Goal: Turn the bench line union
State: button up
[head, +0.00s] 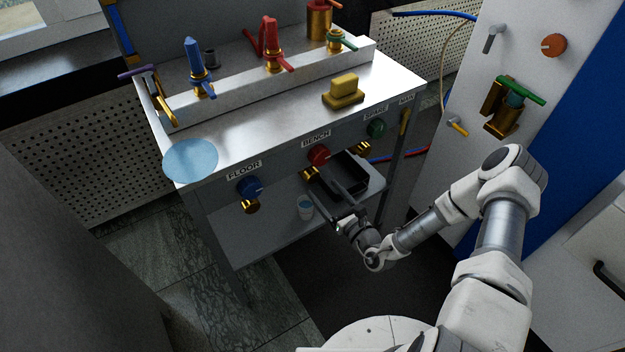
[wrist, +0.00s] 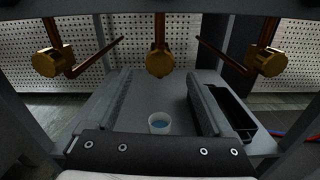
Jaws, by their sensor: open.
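The bench line union appears to be the brass fitting (head: 310,173) below the red knob (head: 318,155) under the BENCH label. In the wrist view, a middle brass fitting (wrist: 159,62) hangs on a vertical copper pipe, with a similar fitting on each side. My gripper (head: 323,192) is under the bench front, low and close to the BENCH fitting. In the wrist view my gripper (wrist: 160,78) is open and empty, with its two dark fingers wide apart. The middle fitting shows centred just beyond the fingertips, not touched as far as I can see.
A cup (wrist: 159,123) of blue liquid and a black tray (wrist: 236,110) stand on the lower shelf. Side fittings (wrist: 51,62) and (wrist: 265,62) flank the middle one. The bench top (head: 270,120) holds a yellow block (head: 343,91). A white panel (head: 470,85) stands right.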

aim_at(314, 178)
jog(key=b+x, duration=0.1)
jog(key=x, duration=0.6)
jog(key=shift+b, duration=0.35)
